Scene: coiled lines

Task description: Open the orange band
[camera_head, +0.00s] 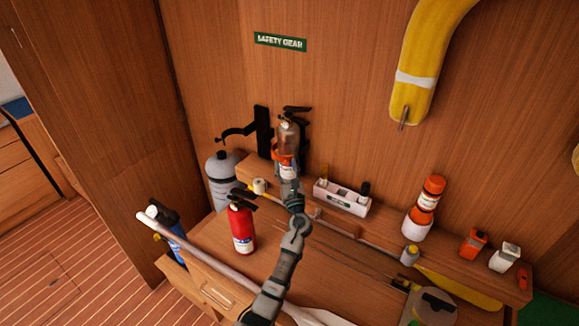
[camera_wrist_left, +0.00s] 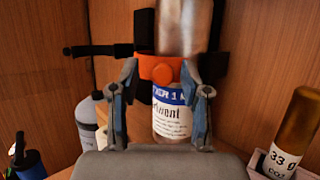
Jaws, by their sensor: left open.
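The orange band (camera_head: 276,152) wraps around a pale grey-brown extinguisher-like bottle (camera_head: 288,136) at a black wall bracket (camera_head: 262,128). In the left wrist view the orange band (camera_wrist_left: 160,70) shows closed around the bottle, above its blue and white label (camera_wrist_left: 172,115). My left gripper (camera_wrist_left: 160,78) is open, with one finger on each side of the band and bottle. I cannot tell whether the fingers touch them. In the head view my left gripper (camera_head: 287,174) hides the lower bottle. My right gripper is not in view.
A grey cylinder (camera_head: 221,180) stands left, beside an empty black hook bracket (camera_head: 236,133). A red extinguisher (camera_head: 242,228) stands on the bench below. A white tray (camera_head: 341,200) with small cylinders sits right of the gripper. A long pale pole (camera_head: 200,262) crosses the front.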

